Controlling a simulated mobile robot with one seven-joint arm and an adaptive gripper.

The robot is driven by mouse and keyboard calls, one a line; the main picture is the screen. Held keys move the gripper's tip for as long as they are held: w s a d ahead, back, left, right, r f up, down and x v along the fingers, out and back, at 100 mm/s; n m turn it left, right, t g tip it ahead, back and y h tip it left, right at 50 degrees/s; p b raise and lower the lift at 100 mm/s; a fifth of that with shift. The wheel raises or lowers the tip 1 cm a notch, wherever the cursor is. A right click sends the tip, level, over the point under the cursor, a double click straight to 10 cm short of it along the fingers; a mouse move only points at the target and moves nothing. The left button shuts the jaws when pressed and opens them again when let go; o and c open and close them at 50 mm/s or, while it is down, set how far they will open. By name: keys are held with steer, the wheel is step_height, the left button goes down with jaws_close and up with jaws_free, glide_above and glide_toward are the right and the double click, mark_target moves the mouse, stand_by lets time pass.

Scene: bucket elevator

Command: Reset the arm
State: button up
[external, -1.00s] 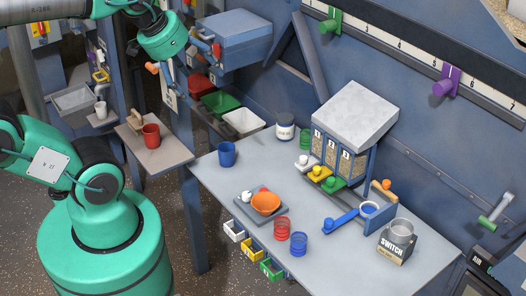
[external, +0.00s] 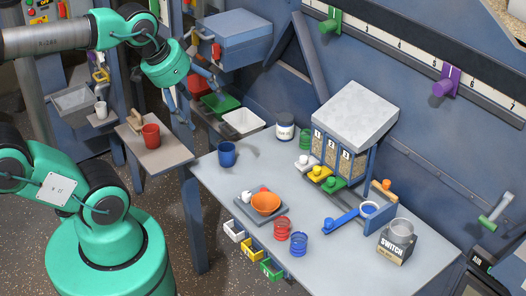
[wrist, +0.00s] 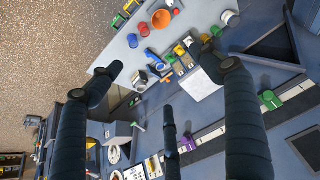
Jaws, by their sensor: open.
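My arm, a green and grey one, reaches in from the left of the external view. My gripper (external: 192,92) hangs high at the upper middle-left, in front of the blue wall box and above the coloured bins.
A blue box (external: 235,40) juts from the wall beside my gripper. Green and white bins (external: 243,122) sit below. A red cup (external: 151,136) stands on a side shelf.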

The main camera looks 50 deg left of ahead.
steer(key=shift+f+b, duration=1.05)
steer(key=shift+f, duration=0.5)
